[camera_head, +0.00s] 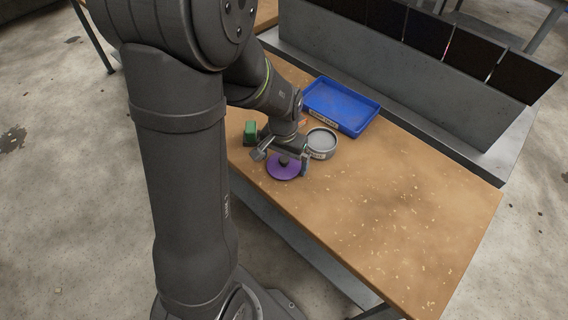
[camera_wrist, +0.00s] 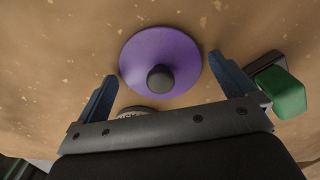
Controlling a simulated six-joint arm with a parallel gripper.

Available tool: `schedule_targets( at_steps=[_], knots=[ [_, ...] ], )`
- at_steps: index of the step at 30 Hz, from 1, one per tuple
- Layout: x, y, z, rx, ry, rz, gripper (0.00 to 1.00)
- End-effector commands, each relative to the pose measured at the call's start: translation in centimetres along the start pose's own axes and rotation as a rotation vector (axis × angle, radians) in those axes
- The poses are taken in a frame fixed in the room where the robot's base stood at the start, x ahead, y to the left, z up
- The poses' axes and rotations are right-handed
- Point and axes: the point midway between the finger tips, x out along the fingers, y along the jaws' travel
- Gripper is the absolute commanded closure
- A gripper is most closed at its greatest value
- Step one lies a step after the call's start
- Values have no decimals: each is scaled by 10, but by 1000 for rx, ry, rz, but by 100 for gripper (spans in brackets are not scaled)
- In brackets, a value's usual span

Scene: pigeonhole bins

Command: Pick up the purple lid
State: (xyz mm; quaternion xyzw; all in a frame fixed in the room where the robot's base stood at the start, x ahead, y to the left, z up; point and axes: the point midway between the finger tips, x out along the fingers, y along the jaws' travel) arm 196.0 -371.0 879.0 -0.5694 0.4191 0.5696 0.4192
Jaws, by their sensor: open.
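The purple lid (camera_head: 283,172) is a flat round disc with a dark knob in its middle. It lies on the wooden table near the edge closest to me. My gripper (camera_head: 282,163) is over the lid, pointing down. In the wrist view the lid (camera_wrist: 146,50) shows whole, with its black knob (camera_wrist: 161,79). The two blue fingers of my gripper (camera_wrist: 162,78) are wide apart, one on each side of the knob's line. Nothing is held between them. I cannot tell the exact height of the fingertips above the lid.
A grey round container (camera_head: 321,141) with a label stands just behind the gripper. A blue tray (camera_head: 341,104) lies farther back. A green block (camera_head: 250,130) is left of the gripper and shows close beside one finger in the wrist view (camera_wrist: 285,94). The table's right part is clear.

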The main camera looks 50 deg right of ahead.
Motion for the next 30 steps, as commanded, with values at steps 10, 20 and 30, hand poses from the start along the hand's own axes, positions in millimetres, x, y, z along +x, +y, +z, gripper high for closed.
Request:
schedule_targets(
  at_steps=[10, 20, 30],
  knots=[
    [3, 0, 0, 0, 0, 0, 12],
    [3, 0, 0, 0, 1, 0, 46],
    [-12, 0, -1, 0, 3, 0, 46]
  ],
)
